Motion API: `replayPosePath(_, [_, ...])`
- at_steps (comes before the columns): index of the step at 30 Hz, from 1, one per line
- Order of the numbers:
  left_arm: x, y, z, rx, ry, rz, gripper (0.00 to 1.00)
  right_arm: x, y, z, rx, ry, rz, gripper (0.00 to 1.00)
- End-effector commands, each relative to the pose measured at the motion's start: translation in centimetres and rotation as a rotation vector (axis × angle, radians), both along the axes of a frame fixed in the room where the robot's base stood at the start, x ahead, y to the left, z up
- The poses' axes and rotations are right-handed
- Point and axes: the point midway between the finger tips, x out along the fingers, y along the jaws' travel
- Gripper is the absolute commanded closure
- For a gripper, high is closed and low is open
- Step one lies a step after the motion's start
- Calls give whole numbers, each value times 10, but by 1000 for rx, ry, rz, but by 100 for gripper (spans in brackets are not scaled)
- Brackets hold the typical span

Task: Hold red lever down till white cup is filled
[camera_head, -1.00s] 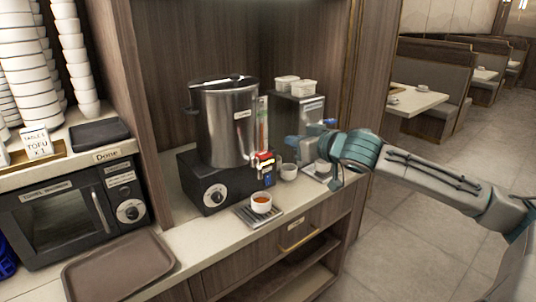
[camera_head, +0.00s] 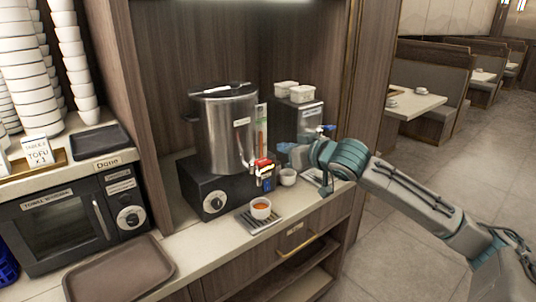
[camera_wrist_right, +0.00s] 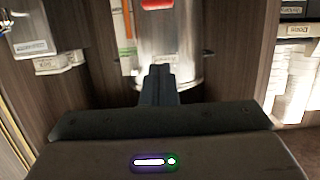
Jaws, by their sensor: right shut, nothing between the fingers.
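The red lever (camera_head: 263,162) is on the tap at the front of the steel pot (camera_head: 226,130). The white cup (camera_head: 261,213) stands upright on a drip grate below the tap, with orange-brown liquid inside. I cannot make out a stream between tap and cup. My right gripper (camera_head: 283,149) is shut and empty, just right of the lever and slightly above it, apparently apart from it. In the right wrist view, its closed fingers (camera_wrist_right: 160,80) point toward the pot, and a red part (camera_wrist_right: 157,4) shows at the top edge. My left gripper is out of view.
A second white cup (camera_head: 288,178) and a smaller steel dispenser with a blue tap (camera_head: 327,128) stand to the right. A brown tray (camera_head: 115,275) lies at the front left, before a microwave (camera_head: 60,230). Stacked bowls (camera_head: 25,75) stand on the left shelf.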

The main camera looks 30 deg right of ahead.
Motion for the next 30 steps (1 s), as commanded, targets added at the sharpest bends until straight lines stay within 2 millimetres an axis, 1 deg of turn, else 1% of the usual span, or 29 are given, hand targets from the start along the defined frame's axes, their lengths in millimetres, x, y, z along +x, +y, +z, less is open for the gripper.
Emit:
replayPosePath(1, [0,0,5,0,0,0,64,3,2,2,7,0,2,100])
replayPosePath(11, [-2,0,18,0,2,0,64,29,4,-5,7,2,2,100])
replayPosePath(23, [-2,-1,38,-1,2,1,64,75,8,-16,6,1,3,100])
replayPosePath(24, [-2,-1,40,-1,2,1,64,79,9,-18,5,2,3,100])
replayPosePath(27, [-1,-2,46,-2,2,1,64,76,8,-38,0,8,3,100])
replayPosePath(30, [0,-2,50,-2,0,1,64,76,8,-49,1,6,3,100])
